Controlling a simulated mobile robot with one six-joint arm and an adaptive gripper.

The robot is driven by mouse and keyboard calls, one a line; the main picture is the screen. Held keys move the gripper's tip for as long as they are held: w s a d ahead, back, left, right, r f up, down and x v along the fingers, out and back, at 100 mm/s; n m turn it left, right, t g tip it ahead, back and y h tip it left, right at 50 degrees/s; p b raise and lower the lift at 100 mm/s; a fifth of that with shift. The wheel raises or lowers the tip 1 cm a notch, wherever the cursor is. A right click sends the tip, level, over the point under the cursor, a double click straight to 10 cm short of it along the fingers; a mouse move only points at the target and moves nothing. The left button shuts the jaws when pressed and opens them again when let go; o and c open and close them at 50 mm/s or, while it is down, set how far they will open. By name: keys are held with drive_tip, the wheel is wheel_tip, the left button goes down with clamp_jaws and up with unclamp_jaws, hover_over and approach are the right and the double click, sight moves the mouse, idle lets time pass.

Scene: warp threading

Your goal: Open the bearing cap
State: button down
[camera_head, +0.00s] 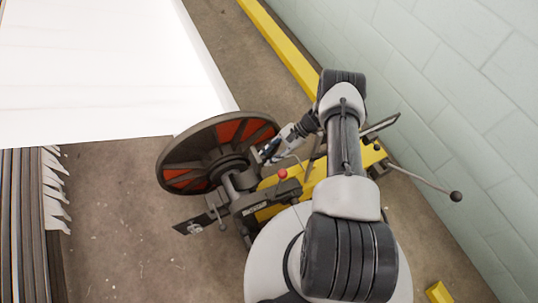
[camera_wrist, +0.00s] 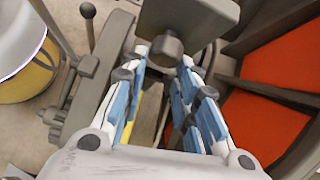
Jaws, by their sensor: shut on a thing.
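My gripper (camera_wrist: 165,58) is at the dark grey bearing assembly beside the large wheel. Its two fingers with blue pads stand on either side of a grey block, which I take to be part of the bearing cap (camera_wrist: 166,44), and are shut on it. In the head view my gripper (camera_head: 268,149) is small and partly hidden by the arm, between the wheel and the yellow frame. The cap cannot be made out clearly there, and whether it is raised cannot be told.
The dark wheel with red-orange panels (camera_head: 217,151) stands close on the left. A yellow machine frame (camera_head: 318,172), a red knob (camera_head: 282,174) and a ball-ended lever (camera_head: 455,196) are near the arm. A pale block wall (camera_head: 440,70) bounds the right. White warp sheet (camera_head: 100,70) lies upper left.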

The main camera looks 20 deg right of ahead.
drive_tip(key=shift+s+a+f, duration=0.1)
drive_tip(key=shift+s+a, duration=0.15)
drive_tip(key=shift+s, duration=0.25)
drive_tip(key=c, duration=1.3)
unclamp_jaws()
drive_tip(key=shift+w+d, duration=0.1)
drive_tip(key=shift+w, duration=0.1)
drive_tip(key=v, duration=1.2)
drive_tip(key=shift+d, duration=0.1)
